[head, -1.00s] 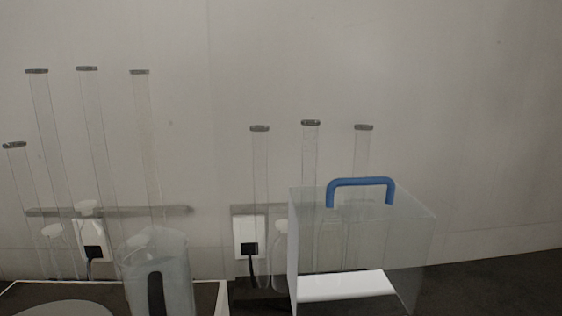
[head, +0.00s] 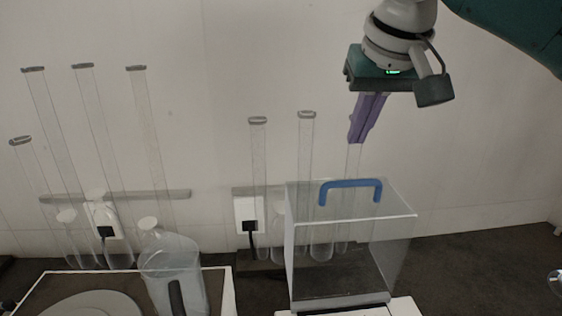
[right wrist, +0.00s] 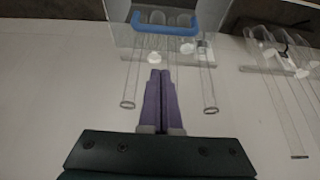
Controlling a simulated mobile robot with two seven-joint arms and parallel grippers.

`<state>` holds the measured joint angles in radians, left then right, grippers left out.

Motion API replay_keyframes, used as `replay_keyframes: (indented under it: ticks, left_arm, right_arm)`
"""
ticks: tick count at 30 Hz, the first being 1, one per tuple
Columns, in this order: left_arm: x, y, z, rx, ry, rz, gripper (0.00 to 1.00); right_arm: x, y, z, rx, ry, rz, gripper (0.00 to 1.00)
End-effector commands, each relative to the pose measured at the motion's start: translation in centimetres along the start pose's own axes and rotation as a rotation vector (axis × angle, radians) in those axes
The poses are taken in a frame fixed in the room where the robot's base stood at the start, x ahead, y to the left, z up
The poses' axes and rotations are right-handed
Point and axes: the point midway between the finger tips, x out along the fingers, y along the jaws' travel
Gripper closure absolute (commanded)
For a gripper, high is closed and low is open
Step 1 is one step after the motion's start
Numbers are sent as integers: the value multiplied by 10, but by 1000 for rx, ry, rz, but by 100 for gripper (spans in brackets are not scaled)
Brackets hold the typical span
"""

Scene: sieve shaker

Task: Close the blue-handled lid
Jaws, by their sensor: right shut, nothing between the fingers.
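The clear box-shaped lid (head: 385,245) stands at the lower right of the head view, above a pale base (head: 405,306). Its blue handle (head: 350,184) is an arch at the top edge. I cannot tell for certain how far the lid is open. The handle also shows at the top of the right wrist view (right wrist: 164,30). My right gripper (head: 356,140) has purple fingers, shut and empty, pointing down above the handle in the picture and apart from it. Its fingers (right wrist: 160,73) point toward the handle in the right wrist view. My left gripper is not in view.
Several tall clear tubes (head: 258,180) stand by the back wall, some behind the lid. A clear jug (head: 172,262) stands left of the lid by a white-edged tray (head: 228,290). A wall socket (head: 247,212) with a black plug is behind.

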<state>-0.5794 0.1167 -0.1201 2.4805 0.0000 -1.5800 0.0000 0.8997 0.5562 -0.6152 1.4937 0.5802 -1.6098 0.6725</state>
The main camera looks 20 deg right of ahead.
Motion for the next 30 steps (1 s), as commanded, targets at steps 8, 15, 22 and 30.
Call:
replay_keyframes:
  ticks: [8, 15, 22, 30]
  left_arm:
    - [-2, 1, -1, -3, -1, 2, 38]
    - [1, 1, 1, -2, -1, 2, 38]
    - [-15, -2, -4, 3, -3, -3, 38]
    - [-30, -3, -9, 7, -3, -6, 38]
  right_arm:
    - [51, 0, 1, -1, -3, 1, 100]
    - [80, -1, 1, -2, -1, 0, 100]
    - [72, 1, 11, -7, 1, 2, 100]
    - [60, 1, 28, -6, 2, 2, 100]
